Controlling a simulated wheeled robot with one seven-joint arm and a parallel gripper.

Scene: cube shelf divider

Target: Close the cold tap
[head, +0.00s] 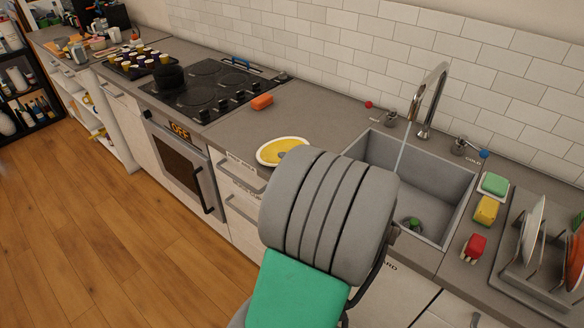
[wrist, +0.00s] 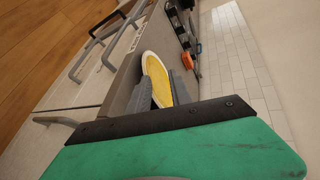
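The cold tap (head: 463,146) is at the back right of the sink, a metal fitting with a blue-tipped lever pointing right. A label reading COLD is beside it. The curved spout (head: 436,88) stands left of it, and a thin stream of water (head: 401,150) falls from it into the grey sink (head: 440,188). My gripper (wrist: 162,84) shows in the wrist view with its two grey fingers apart and nothing held between them. Beyond the fingers is a yellow-and-white plate (wrist: 155,78). In the head view my arm hides the gripper, and the wrist view does not show the tap.
The red-tipped hot tap (head: 388,117) is left of the spout. Sponges, a red brush (head: 474,247) and a dish rack (head: 530,277) stand right of the sink. The plate (head: 281,150) and an orange object (head: 262,102) lie left, near the stove. The tiled wall is behind.

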